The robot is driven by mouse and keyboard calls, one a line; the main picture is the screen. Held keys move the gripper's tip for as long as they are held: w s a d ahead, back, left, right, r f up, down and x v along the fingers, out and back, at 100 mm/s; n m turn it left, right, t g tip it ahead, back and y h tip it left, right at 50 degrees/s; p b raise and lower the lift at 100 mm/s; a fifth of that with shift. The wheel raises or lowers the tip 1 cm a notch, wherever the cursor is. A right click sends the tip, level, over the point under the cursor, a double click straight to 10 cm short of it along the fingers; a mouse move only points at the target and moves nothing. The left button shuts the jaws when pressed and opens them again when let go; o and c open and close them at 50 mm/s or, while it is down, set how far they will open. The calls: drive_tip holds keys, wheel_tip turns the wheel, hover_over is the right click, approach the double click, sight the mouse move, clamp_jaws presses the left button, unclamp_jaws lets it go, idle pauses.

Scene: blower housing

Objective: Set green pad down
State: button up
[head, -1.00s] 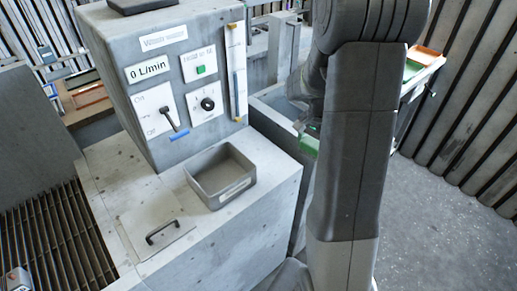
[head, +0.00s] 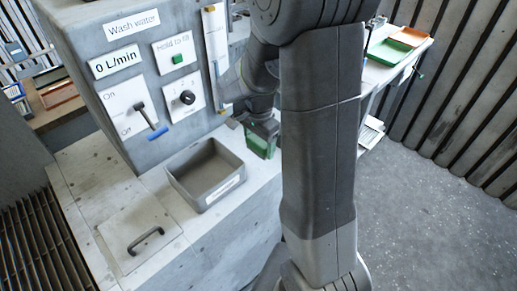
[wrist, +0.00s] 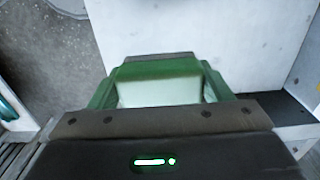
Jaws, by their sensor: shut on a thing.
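The green pad (head: 258,147) is in my gripper (head: 261,132), beside the right edge of the pale bench top and right of the grey open tray. It hangs below the dark jaws, partly hidden by them and my arm. In the wrist view the green pad (wrist: 160,70) shows between the near and far dark jaws of my gripper (wrist: 158,92), with a pale area in its middle. My gripper is shut on it. I cannot tell whether the pad touches any surface below.
The grey tray (head: 182,180) stands on the bench (head: 75,165), behind a handled hatch (head: 140,238). The control panel with its lever (head: 150,118) rises close behind. Orange (head: 408,36) and green (head: 388,52) trays lie on a surface at back right. Speckled floor is open at right.

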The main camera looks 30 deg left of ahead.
sight(259, 150)
drive_tip(key=shift+f, duration=1.45)
drive_tip(key=shift+f, duration=0.2)
drive_tip(key=o, duration=0.9)
drive_tip(key=shift+o, duration=0.2)
drive_tip(key=shift+r, duration=0.1)
wheel_tip(259, 150, up, 12)
drive_tip(key=shift+r, duration=0.15)
